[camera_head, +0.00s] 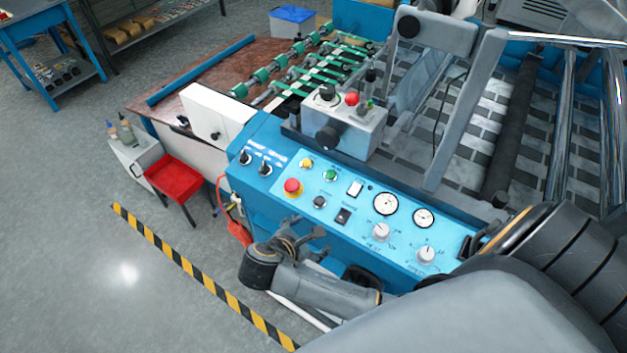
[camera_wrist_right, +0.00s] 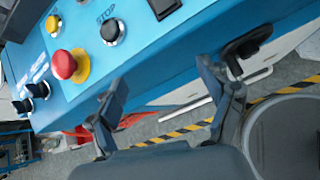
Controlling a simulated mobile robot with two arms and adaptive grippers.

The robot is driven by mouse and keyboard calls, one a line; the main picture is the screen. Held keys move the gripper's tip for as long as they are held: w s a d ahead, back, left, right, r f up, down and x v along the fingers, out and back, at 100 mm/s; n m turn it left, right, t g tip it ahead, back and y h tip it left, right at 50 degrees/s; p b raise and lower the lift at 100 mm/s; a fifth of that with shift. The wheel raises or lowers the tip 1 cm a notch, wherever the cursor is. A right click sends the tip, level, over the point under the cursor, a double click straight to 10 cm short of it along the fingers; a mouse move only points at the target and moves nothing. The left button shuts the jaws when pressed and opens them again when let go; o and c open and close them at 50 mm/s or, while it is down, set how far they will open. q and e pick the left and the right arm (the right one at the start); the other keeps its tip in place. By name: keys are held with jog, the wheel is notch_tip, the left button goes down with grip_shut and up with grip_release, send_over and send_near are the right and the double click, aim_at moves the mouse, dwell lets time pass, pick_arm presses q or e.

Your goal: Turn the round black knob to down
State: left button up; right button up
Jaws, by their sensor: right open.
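Several dark controls show on the blue control panel (camera_head: 345,232). Two small black switches (camera_head: 256,163) are at the panel's left end. A black button (camera_head: 319,202) sits right of the red emergency button (camera_head: 292,187); in the right wrist view it is the black button (camera_wrist_right: 112,32) by the word STOP. My right gripper (camera_head: 300,240) is open and empty at the panel's front edge, below the buttons. Its two fingers (camera_wrist_right: 163,82) are apart in the right wrist view. My left gripper is out of view.
White knobs (camera_head: 381,231) and two round gauges (camera_head: 386,204) are on the panel's right part. A red stool (camera_head: 174,177) and a white cabinet (camera_head: 133,160) stand at left. A yellow-black floor stripe (camera_head: 200,275) runs in front. Floor at left is clear.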

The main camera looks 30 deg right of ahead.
jog(key=s+a+f+m+y+b, duration=0.1)
jog(key=s+f+m+y, duration=0.2)
jog(key=f, duration=0.7)
jog(key=shift+s+m+g, duration=0.15)
jog(key=shift+m+g, duration=0.15)
jog(key=shift+g, duration=0.1)
